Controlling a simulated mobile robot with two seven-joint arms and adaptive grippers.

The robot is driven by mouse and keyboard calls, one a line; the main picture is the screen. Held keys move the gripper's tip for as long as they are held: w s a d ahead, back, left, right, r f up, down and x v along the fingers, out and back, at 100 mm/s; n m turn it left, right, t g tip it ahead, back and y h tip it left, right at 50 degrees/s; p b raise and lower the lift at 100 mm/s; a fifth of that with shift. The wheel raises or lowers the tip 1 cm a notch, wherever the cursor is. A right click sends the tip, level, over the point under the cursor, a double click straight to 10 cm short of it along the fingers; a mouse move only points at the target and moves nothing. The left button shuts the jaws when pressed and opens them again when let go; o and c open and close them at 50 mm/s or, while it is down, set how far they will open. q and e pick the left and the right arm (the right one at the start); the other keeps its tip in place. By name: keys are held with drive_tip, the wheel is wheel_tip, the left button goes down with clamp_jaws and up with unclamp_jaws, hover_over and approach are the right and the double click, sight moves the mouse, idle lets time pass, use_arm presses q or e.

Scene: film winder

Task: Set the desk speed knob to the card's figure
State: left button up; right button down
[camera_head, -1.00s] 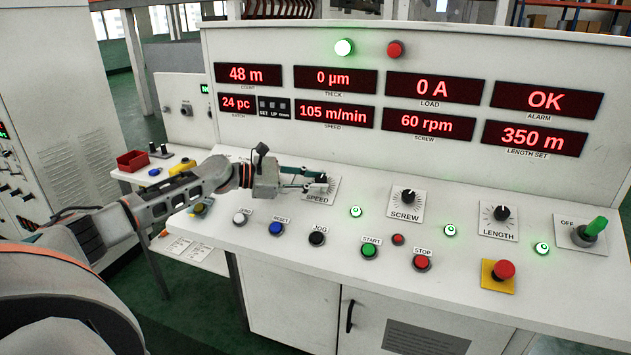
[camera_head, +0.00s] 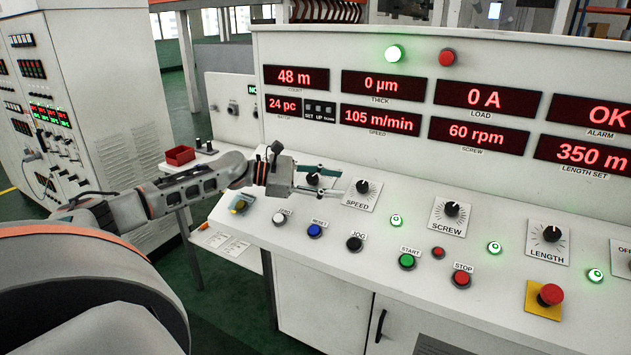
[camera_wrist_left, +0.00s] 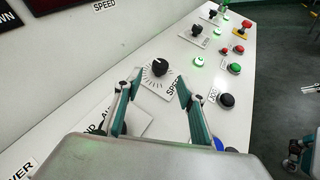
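The SPEED knob (camera_head: 362,187) is a black knob with a pale pointer on a white dial plate on the sloping desk. It also shows in the left wrist view (camera_wrist_left: 154,68), ahead of the fingertips. My left gripper (camera_head: 338,183) is open and empty, its teal fingers just left of the SPEED knob and apart from it. It also shows in the left wrist view (camera_wrist_left: 160,80). The SPEED display (camera_head: 380,120) reads 105 m/min. White papers (camera_head: 218,239) lie low at the left; their print is unreadable. Part of what looks like my right gripper (camera_wrist_left: 305,152) shows at lower right.
Another black knob (camera_head: 313,179) shows between my left fingers. The SCREW knob (camera_head: 451,210) and LENGTH knob (camera_head: 551,234) stand to the right. Front buttons include blue RESET (camera_head: 315,230), black JOG (camera_head: 354,243), green START (camera_head: 407,261) and a red emergency button (camera_head: 550,294).

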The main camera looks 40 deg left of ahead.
use_arm(q)
drive_tip(key=shift+v, duration=2.45)
